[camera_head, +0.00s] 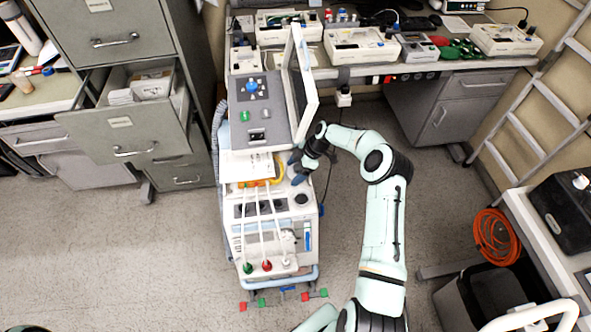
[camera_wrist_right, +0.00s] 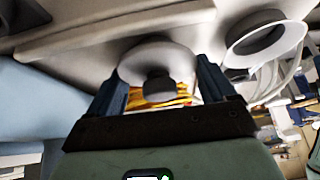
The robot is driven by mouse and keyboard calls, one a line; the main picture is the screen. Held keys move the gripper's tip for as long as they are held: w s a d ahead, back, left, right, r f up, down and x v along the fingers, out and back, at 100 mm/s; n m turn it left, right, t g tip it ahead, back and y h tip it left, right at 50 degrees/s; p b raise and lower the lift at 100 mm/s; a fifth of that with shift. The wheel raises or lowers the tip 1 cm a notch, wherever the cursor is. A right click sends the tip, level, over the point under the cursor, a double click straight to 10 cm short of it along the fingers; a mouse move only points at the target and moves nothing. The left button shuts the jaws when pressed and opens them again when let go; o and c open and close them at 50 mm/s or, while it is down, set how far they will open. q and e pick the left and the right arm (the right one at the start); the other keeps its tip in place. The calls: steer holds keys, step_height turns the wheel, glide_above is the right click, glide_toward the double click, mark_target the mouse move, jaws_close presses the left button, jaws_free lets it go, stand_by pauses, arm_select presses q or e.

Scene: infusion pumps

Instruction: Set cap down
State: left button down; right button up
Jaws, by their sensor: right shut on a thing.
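My right gripper (camera_head: 297,168) is at the right side of the white medical machine (camera_head: 280,225), just below its tilted screen. In the right wrist view, the gripper (camera_wrist_right: 160,88) is shut on a pale round cap (camera_wrist_right: 150,58) with a dark central knob, which sits between the two blue fingers. The cap is close to the pale machine surface; whether it touches cannot be told. A pale round port with a flared rim (camera_wrist_right: 235,55) is to the right of the cap. In the head view I cannot make out the cap at the gripper. My left gripper is not in view.
White tubes (camera_head: 265,225) run over the machine's front top, near a dark round opening (camera_head: 301,199). The tilted screen (camera_head: 303,80) rises close to my right gripper. A bench with several devices (camera_head: 360,45) stands behind. Floor to the left is clear.

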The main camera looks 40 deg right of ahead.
steer(key=shift+s+f, duration=0.1)
steer(key=shift+f, duration=0.05)
steer(key=o, duration=0.9)
steer(key=shift+c, duration=0.2)
steer(key=v, duration=1.2)
steer(key=shift+b, duration=0.35)
